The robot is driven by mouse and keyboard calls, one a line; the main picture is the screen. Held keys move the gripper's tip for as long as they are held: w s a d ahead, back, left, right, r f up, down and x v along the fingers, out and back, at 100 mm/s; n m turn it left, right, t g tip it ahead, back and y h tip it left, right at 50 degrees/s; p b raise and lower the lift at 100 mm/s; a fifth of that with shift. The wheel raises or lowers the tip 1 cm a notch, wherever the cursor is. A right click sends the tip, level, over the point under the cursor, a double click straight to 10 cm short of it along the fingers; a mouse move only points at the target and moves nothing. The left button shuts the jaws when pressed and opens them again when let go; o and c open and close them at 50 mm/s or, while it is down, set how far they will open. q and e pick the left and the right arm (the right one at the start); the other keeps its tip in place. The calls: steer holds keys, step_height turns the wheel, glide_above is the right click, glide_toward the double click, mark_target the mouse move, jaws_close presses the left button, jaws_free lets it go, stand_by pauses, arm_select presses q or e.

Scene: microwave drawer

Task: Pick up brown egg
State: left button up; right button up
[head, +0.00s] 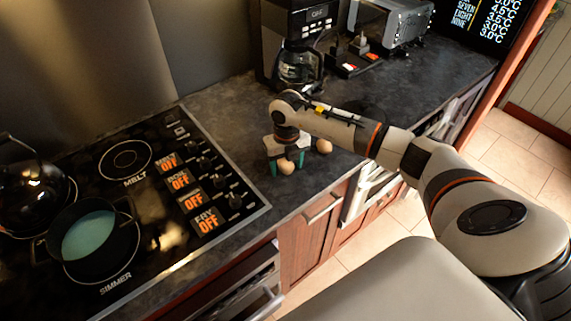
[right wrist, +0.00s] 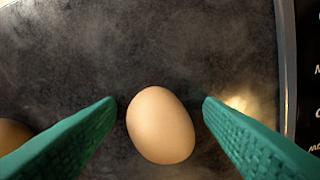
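A brown egg (head: 286,168) lies on the dark countertop, just right of the stove. In the right wrist view this egg (right wrist: 160,125) sits between my two green fingers, with a gap on each side. My right gripper (head: 287,163) is open, pointing down over it. A second brownish egg (head: 324,147) lies to the right of the gripper in the head view. It shows partly behind a finger at the left edge of the right wrist view (right wrist: 13,133). My left gripper is not in view.
The stove (head: 125,160) with a pot (head: 93,240) and a kettle (head: 35,195) is at left. A coffee maker (head: 295,50) and a toaster (head: 393,20) stand at the back. The counter (head: 235,105) between stove and coffee maker is clear.

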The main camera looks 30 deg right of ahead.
steer(key=c, duration=0.6)
steer(key=shift+r, duration=0.1)
